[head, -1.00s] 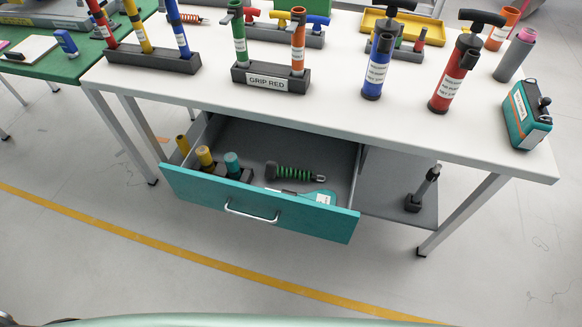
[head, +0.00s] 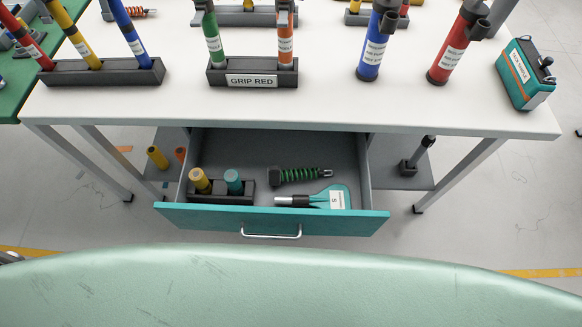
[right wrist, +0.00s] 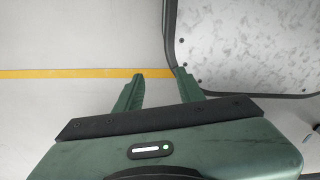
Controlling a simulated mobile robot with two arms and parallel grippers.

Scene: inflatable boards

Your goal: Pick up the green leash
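The green leash (head: 298,175) is a coiled green cord with a dark block at its left end and a metal clip at its right end. It lies in the open teal drawer (head: 272,222) under the white table, towards the back of the tray. My right gripper (right wrist: 159,74) shows only in the right wrist view. Its two green fingers are apart with nothing between them, over bare floor and away from the leash. My left gripper is not in view.
A teal fin (head: 333,196) labelled S lies in front of the leash. A dark holder (head: 221,198) with yellow and teal grips stands to its left. The table (head: 310,107) overhangs the drawer's back and carries pumps, racks and a teal box (head: 524,78).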

